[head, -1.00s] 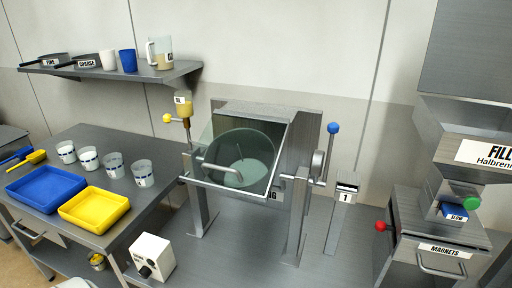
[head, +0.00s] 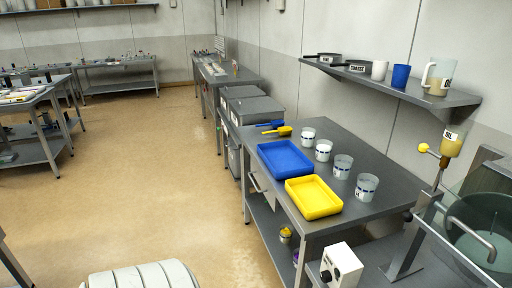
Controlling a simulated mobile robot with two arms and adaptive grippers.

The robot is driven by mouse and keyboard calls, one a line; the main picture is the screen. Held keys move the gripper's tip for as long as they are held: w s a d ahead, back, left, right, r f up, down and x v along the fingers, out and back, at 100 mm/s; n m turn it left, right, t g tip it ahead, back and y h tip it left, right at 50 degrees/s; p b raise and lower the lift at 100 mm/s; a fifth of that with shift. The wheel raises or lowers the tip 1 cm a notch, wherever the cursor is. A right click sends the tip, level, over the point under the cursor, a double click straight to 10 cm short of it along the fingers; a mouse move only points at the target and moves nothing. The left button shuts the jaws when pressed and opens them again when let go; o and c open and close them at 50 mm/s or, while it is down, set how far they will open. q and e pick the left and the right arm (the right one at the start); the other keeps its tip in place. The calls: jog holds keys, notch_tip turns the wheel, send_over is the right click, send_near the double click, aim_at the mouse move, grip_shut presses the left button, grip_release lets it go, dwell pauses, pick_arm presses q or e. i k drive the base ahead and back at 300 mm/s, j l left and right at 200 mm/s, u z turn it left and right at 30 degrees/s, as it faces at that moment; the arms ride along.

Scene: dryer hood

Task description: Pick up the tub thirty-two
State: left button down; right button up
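The row runs from a far tub (head: 308,136) through a second tub (head: 323,150) and a third tub (head: 343,166) to a near tub (head: 367,187). Their numbers are too small to read, so I cannot tell which is tub thirty-two. Neither of my grippers is in view.
A blue tray (head: 286,159) and a yellow tray (head: 313,198) lie left of the tubs on the table (head: 385,160). A wall shelf (head: 455,99) holds cups, pans and a jug. A glass hood (head: 480,235) is at right. The floor (head: 165,190) to the left is clear.

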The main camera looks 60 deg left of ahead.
aim_at(324, 148)
jog(key=u, duration=1.35)
jog(key=z, duration=2.55)
jog(key=u, duration=2.45)
jog(key=i+j+z, duration=0.25)
jog(key=z, duration=0.25)
jog(key=i+j+z, duration=0.2)
jog(key=j+z, duration=0.3)
